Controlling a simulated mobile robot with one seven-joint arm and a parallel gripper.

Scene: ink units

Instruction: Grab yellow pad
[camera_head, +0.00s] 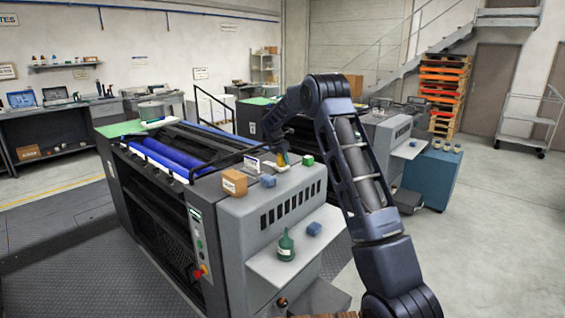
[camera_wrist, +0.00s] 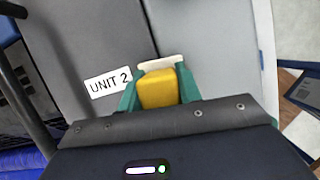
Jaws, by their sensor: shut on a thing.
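The yellow pad (camera_wrist: 158,90) shows in the wrist view between the two green fingers of my gripper (camera_wrist: 160,92). The gripper is shut on it. A pale strip (camera_wrist: 160,63) lies at the pad's far end; I cannot tell whether it belongs to the pad. Behind it is the grey top of the machine with a "UNIT 2" label (camera_wrist: 108,82). In the head view my gripper (camera_head: 282,160) is small, at the machine's top near its back edge, with a bit of yellow there. Whether the pad touches the surface is not clear.
On the machine top (camera_head: 225,200) stand a cardboard box (camera_head: 234,182), a blue block (camera_head: 268,181) and a green block (camera_head: 307,160). A lower side shelf (camera_head: 270,262) holds a green bottle (camera_head: 286,245) and another blue block (camera_head: 314,229). Blue rollers (camera_head: 165,158) lie left of these.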

